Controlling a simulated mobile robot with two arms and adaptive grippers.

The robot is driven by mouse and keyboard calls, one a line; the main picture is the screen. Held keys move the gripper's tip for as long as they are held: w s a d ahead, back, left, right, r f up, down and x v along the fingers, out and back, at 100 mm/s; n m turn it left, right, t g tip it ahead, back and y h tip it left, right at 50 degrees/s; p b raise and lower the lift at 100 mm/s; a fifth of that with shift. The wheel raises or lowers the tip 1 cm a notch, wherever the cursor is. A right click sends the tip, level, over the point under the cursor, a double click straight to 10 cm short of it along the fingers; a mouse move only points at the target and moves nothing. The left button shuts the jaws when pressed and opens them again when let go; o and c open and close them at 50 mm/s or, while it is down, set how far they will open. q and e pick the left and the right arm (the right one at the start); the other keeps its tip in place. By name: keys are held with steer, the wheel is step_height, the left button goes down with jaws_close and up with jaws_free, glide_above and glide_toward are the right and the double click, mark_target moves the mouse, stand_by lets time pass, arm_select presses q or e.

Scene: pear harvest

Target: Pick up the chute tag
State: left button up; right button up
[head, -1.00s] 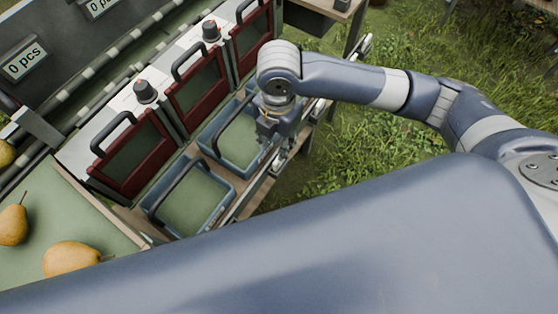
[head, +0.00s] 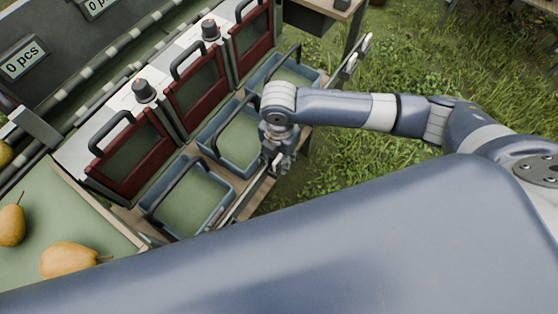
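My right gripper (head: 278,168) points down at the front rail (head: 240,202) beside the middle blue tray (head: 240,140). Its fingers are small and partly hidden by the wrist, so I cannot tell whether they are open or shut, or whether they touch anything. I cannot make out a chute tag for certain. Small pale pieces (head: 352,63) sit on the far end of the rail, too small to identify. My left gripper is not in view.
Blue trays, including the near one (head: 190,200), stand before red-framed doors (head: 130,155). Pears (head: 70,260) lie on the green surface at lower left. A "0 pcs" display (head: 22,60) stands at upper left. Grass lies to the right.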

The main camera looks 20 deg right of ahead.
mark_target(280, 157)
jaws_close()
steer(key=shift+r, duration=0.1)
stand_by(0.3)
steer(key=shift+r, duration=0.2)
step_height(280, 157, up, 3)
steer(key=shift+s+r, duration=0.1)
steer(key=s+d, duration=0.5)
steer(key=s, duration=0.8)
step_height(280, 157, up, 8)
steer(key=s+p, duration=0.1)
steer(key=p, duration=0.7)
steer(key=shift+s+d, duration=0.3)
steer(key=shift+s, duration=0.1)
